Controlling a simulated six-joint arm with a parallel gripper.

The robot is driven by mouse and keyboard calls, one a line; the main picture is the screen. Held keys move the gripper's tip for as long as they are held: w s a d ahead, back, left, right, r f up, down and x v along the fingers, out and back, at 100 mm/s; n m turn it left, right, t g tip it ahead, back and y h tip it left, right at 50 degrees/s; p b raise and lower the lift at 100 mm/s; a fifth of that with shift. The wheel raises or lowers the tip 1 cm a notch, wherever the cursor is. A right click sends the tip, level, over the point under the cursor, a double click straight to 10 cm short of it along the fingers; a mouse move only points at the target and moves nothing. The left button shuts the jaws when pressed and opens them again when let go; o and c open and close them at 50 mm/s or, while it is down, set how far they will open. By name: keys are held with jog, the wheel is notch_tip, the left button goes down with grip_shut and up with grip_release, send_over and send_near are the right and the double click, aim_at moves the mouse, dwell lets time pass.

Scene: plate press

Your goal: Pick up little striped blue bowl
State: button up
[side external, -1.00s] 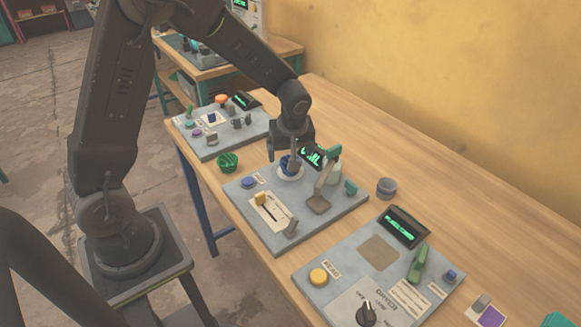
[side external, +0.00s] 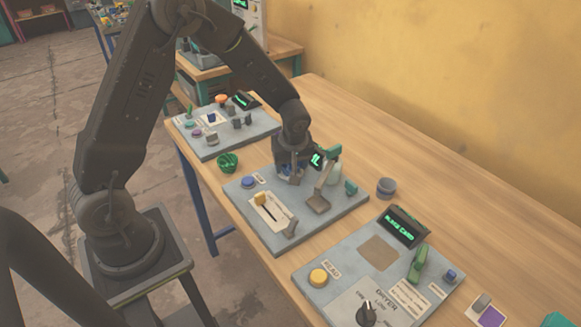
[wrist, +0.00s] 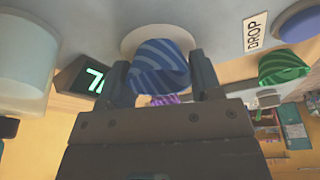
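The little striped blue bowl (wrist: 160,66) sits at the white round pad (wrist: 150,38) on the grey panel. In the side view only a bit of the blue bowl (side external: 286,168) shows, mostly hidden by my gripper (side external: 291,174). In the wrist view the fingers of my gripper (wrist: 162,82) stand on either side of the bowl, very close to its walls. The fingers are spread about the bowl's width, and I see no clear grip on it.
A green striped bowl (side external: 228,162) stands left of the panel. A lever arm (side external: 325,187), a white jar (side external: 334,174) and a lit display (side external: 316,158) are close right of my gripper.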

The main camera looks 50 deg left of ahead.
jog(key=shift+c, duration=1.1)
jog(key=shift+r, duration=0.1)
